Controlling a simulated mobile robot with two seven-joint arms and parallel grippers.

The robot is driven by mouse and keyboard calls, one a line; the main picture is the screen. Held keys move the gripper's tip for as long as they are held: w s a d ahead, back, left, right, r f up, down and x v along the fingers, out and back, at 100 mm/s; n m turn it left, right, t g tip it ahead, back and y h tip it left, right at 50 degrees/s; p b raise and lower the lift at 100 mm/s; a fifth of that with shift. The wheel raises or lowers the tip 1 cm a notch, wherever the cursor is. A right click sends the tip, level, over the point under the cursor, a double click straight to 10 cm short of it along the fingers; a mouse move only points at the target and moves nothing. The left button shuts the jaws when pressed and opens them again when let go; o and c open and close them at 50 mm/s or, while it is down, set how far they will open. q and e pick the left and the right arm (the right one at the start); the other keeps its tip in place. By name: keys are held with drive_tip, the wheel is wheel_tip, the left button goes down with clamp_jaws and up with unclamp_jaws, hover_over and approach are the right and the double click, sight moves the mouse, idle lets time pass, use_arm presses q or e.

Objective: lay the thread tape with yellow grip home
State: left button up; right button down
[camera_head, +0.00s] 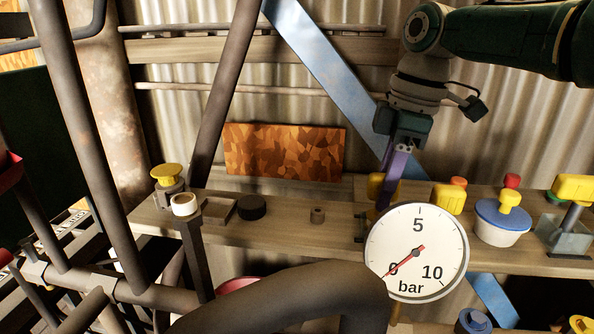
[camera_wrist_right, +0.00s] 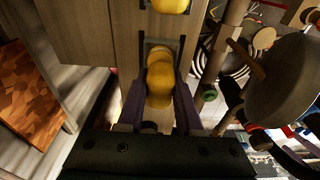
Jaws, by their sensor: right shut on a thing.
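My right gripper (camera_head: 386,205) reaches down to the shelf from the upper right, its purple fingers pointing down. It is shut on a yellow grip (camera_head: 375,186), partly hidden behind the fingers. In the right wrist view the yellow grip (camera_wrist_right: 160,80) sits between the two fingers (camera_wrist_right: 159,92). I take it for the thread tape's grip; the tape body below is hidden. A dark square-edged holder (camera_wrist_right: 160,42) shows just beyond and around the grip on the shelf; I cannot tell whether the tape touches it. My left gripper is not in view.
A large pressure gauge (camera_head: 417,252) hides the shelf front below the gripper. A black disc (camera_head: 251,207) lies left on the shelf (camera_head: 285,232). Pipes cross the left.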

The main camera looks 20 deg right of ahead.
drive_tip(key=shift+f+b, duration=0.35)
drive_tip(key=shift+f, duration=0.15)
drive_tip(key=c, duration=0.5)
unclamp_jaws()
drive_tip(key=r, duration=0.3)
drive_tip(key=d+r, duration=0.1)
drive_tip(key=r, duration=0.6)
drive_tip(key=shift+s+d, duration=0.15)
drive_tip(key=shift+s, duration=0.25)
drive_tip(key=shift+f, duration=0.1)
